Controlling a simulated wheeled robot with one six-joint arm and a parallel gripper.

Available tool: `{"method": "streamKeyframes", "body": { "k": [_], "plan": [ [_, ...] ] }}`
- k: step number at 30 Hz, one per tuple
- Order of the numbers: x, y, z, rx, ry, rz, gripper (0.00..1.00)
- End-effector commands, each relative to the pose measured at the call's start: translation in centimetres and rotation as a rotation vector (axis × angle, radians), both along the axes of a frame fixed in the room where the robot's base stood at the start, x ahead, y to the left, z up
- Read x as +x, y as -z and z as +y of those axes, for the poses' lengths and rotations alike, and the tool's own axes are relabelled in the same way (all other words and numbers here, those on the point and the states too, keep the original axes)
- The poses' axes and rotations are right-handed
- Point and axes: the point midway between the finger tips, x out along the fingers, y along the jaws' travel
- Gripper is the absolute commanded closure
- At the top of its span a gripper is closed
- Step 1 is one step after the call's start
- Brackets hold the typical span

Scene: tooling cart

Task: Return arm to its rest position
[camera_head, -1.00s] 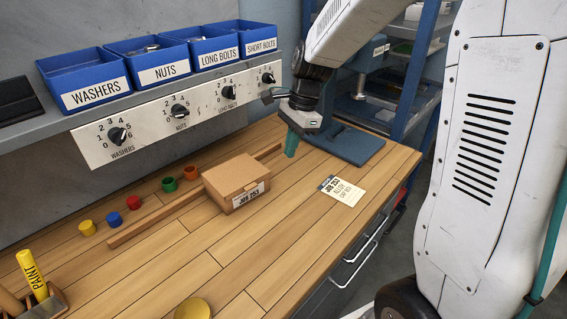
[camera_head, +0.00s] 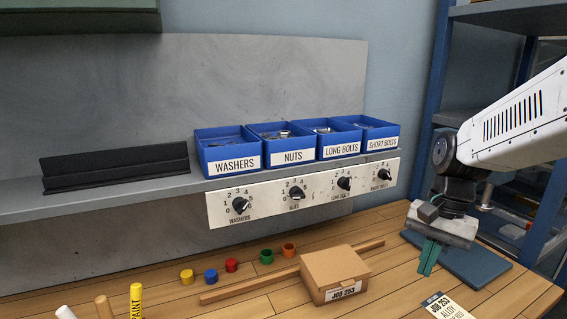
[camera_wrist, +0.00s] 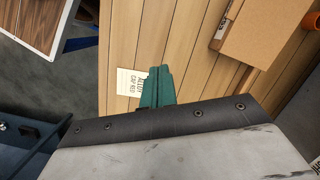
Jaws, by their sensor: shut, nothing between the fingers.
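My gripper (camera_head: 429,258) hangs at the right of the head view with its green fingers pointing down. Its fingers are together and hold nothing. It is above the right part of the wooden workbench, in front of the blue mat (camera_head: 462,262). In the wrist view the green fingers (camera_wrist: 157,87) show closed over the bench, overlapping the job card (camera_wrist: 128,84). My white arm comes in from the right edge of the head view. The cardboard box (camera_head: 334,272) labelled JOB 253 stands left of my gripper, apart from it.
Blue bins (camera_head: 228,150) of washers, nuts and bolts stand on the shelf above a dial panel (camera_head: 305,193). Several coloured caps (camera_head: 231,265) and a wooden strip (camera_head: 250,288) lie on the bench. A blue rack (camera_head: 440,70) stands behind my arm. The yellow paint marker (camera_head: 136,301) is front left.

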Motion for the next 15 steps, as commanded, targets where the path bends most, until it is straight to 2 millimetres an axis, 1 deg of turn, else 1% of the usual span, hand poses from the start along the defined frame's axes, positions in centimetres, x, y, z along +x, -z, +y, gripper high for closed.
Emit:
{"method": "streamKeyframes", "body": {
  "k": [1, 6, 12, 15],
  "plan": [
    [-1.7, -0.7, 0.1, -0.006, -0.081, -0.019, 1.00],
    [-7.0, -2.2, 0.4, -0.030, -0.352, -0.072, 1.00],
    [-12.4, -3.2, 0.5, -0.072, -0.587, -0.137, 1.00],
    [-14.6, -3.4, 0.5, -0.098, -0.659, -0.172, 1.00]
  ]
}}
